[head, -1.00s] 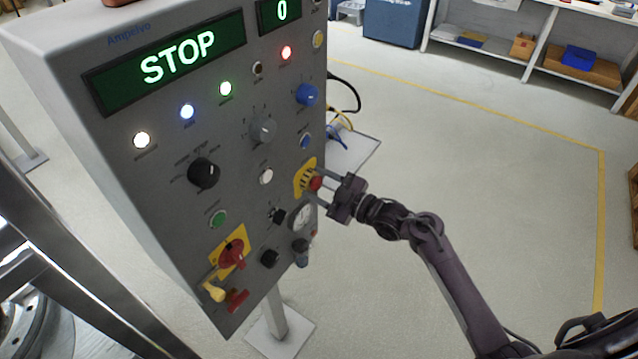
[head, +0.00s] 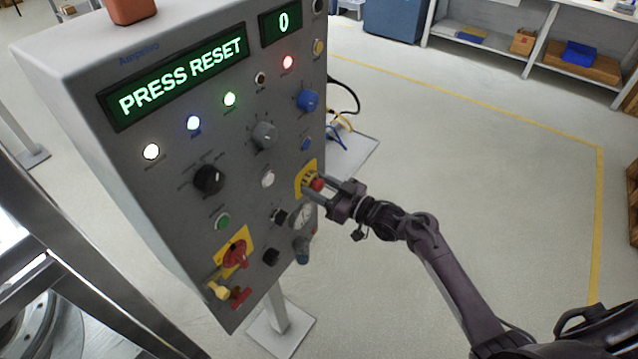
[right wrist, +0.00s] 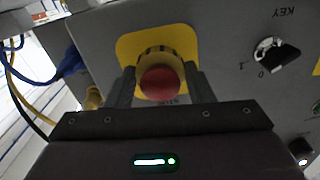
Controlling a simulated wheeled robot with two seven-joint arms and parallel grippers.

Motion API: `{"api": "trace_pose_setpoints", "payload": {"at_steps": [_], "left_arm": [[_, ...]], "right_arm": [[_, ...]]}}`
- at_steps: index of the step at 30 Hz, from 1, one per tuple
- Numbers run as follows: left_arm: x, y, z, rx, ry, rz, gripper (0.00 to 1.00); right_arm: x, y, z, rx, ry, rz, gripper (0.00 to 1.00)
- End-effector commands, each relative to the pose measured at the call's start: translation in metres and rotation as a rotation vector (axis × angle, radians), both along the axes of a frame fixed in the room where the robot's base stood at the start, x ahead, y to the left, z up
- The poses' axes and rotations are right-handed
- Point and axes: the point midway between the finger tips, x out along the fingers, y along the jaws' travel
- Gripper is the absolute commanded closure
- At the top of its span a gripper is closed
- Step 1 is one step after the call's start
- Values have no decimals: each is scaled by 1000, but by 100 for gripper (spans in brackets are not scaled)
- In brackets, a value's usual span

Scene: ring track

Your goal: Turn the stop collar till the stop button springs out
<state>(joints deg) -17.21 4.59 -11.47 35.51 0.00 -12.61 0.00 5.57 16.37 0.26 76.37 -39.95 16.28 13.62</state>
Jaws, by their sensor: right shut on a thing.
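The red stop button (head: 318,185) sits on a yellow plate (head: 306,172) at the right side of the grey control panel. In the right wrist view the round red button (right wrist: 161,82) stands in front of a yellow-and-dark collar (right wrist: 160,55). My right gripper (head: 325,187) reaches in from the right, with one finger on each side of the collar and button, shut on the collar. The panel's upper display (head: 182,77) reads PRESS RESET. My left gripper is not in view.
A blue push button (head: 305,144) and blue knob (head: 307,100) are above the stop button. In the wrist view the key switch (right wrist: 275,55) is at right. Blue and yellow cables (head: 340,128) hang behind the panel.

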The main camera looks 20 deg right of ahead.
Motion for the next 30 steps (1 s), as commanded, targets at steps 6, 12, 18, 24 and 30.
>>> {"api": "trace_pose_setpoints", "payload": {"at_steps": [6,12,18,24,30], "left_arm": [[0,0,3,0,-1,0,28],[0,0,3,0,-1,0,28],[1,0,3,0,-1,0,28],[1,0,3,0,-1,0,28],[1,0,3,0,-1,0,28]], "right_arm": [[1,0,2,42,28,-1,75],[1,-1,2,52,34,-2,75],[1,-1,2,52,33,-3,75],[1,-1,2,51,34,-2,35],[1,0,1,50,35,-1,30]]}}
